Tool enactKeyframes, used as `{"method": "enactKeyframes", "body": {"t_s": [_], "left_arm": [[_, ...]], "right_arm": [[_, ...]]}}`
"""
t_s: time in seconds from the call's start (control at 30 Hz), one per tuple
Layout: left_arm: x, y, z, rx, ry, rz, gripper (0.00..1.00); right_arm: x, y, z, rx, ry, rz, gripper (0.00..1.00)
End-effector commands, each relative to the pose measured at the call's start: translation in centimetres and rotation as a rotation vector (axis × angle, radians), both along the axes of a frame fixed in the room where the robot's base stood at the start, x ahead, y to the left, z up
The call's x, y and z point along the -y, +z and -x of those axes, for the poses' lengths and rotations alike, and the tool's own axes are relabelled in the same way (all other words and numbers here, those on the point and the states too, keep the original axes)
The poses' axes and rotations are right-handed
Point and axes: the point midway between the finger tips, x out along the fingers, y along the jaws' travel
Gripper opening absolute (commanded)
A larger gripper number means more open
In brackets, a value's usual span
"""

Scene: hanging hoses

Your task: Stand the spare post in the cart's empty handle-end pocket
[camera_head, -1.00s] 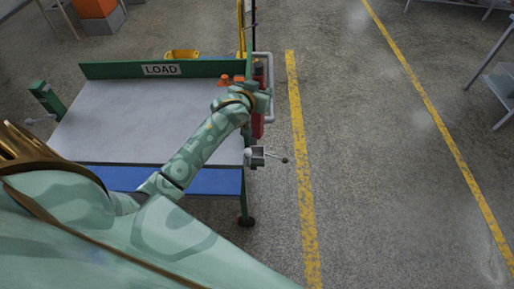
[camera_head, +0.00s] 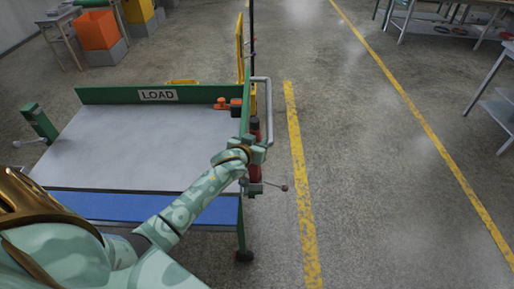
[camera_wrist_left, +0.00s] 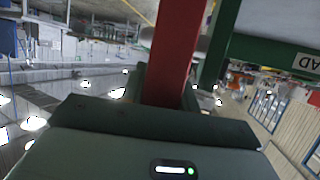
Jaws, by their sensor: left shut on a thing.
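The spare post is red with a dark top end (camera_head: 254,124). My left gripper (camera_head: 251,152) is shut around it, at the cart's right side. Red shows above and below the gripper, and the post (camera_wrist_left: 174,52) rises from between my jaws in the left wrist view. The cart (camera_head: 130,150) has a grey deck and a grey pipe handle (camera_head: 268,105) at its right end. A pocket (camera_head: 252,188) with a knobbed lever sits at the near right corner, just below the post. I cannot tell whether the post's lower end touches it. My right gripper is out of view.
A green board marked LOAD (camera_head: 158,95) edges the cart's far side. A green post (camera_head: 39,122) stands at the left. Orange items (camera_head: 224,103) sit by the far right corner. Floor right of the cart, past the yellow line (camera_head: 298,180), is clear.

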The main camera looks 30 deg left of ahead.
Motion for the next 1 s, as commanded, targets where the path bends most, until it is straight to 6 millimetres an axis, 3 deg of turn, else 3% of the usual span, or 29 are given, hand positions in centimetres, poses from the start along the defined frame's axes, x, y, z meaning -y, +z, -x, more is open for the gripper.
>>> {"method": "enactKeyframes", "body": {"t_s": [0.07, 0.4, 0.43, 0.47, 0.8, 1.0], "left_arm": [[0.0, -1.3, 0.0, -0.001, 0.0, 0.0, 0.0], [0.0, -1.4, 0.0, 0.001, -0.001, 0.0, 0.0], [0.0, -1.5, 0.0, -0.001, 0.0, 0.0, 0.36], [0.0, -1.4, 0.0, 0.0, -0.001, 0.0, 0.4], [0.0, -1.0, 0.2, 0.0, -0.001, 0.0, 0.4], [0.6, 0.5, 3.5, 0.0, 0.0, 0.002, 0.4]], "right_arm": [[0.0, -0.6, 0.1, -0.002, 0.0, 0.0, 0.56], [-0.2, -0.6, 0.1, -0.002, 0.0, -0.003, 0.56], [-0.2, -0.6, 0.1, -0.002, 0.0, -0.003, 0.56], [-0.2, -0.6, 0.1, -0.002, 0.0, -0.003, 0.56], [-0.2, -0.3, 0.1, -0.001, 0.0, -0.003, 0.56], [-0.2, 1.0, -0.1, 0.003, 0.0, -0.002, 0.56]]}}
